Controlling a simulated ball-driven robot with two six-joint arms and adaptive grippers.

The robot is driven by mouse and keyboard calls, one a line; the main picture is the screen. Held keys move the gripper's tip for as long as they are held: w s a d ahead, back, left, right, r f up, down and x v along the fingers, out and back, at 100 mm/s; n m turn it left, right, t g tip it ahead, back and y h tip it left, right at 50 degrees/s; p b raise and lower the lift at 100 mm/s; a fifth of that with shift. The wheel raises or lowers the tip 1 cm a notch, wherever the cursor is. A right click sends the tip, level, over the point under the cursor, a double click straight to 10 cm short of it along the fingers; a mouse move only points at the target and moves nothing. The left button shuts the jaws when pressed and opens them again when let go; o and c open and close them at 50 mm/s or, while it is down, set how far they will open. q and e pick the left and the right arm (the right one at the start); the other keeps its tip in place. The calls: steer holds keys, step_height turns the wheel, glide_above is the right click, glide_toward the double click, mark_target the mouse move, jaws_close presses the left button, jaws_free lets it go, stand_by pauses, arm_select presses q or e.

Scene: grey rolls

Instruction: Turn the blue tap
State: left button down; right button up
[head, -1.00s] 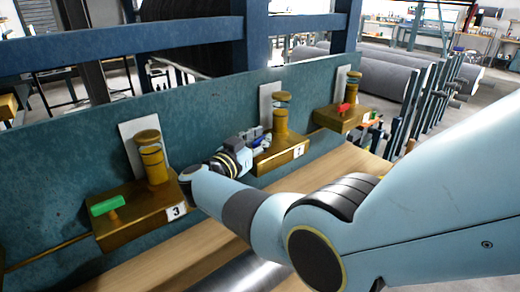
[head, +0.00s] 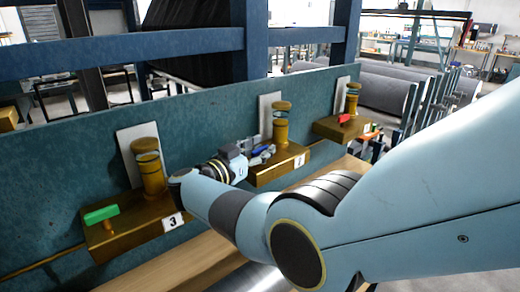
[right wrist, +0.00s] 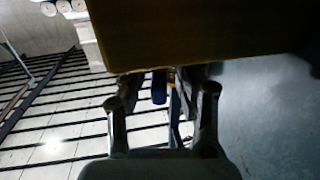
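The blue tap (head: 266,151) is on the middle brass block (head: 281,170), the one between the green and red taps. It is partly hidden by my right gripper (head: 258,153), which is beside it on the left. In the right wrist view, a dark blue part of the tap (right wrist: 159,88) shows between the fingers of my right gripper (right wrist: 162,92), with a gap to each side. The fingers look open around it, and the fingertips are partly hidden by the block's edge (right wrist: 190,45). My left gripper is not in view.
A green tap (head: 101,214) is on the near block marked 3, at the left. A red tap (head: 344,118) is on the far block. Brass cylinders stand on the blocks against a teal panel (head: 60,180). A wooden ledge (head: 185,262) runs below.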

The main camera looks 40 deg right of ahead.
mark_target(260, 148)
step_height(260, 148, up, 10)
stand_by(0.7)
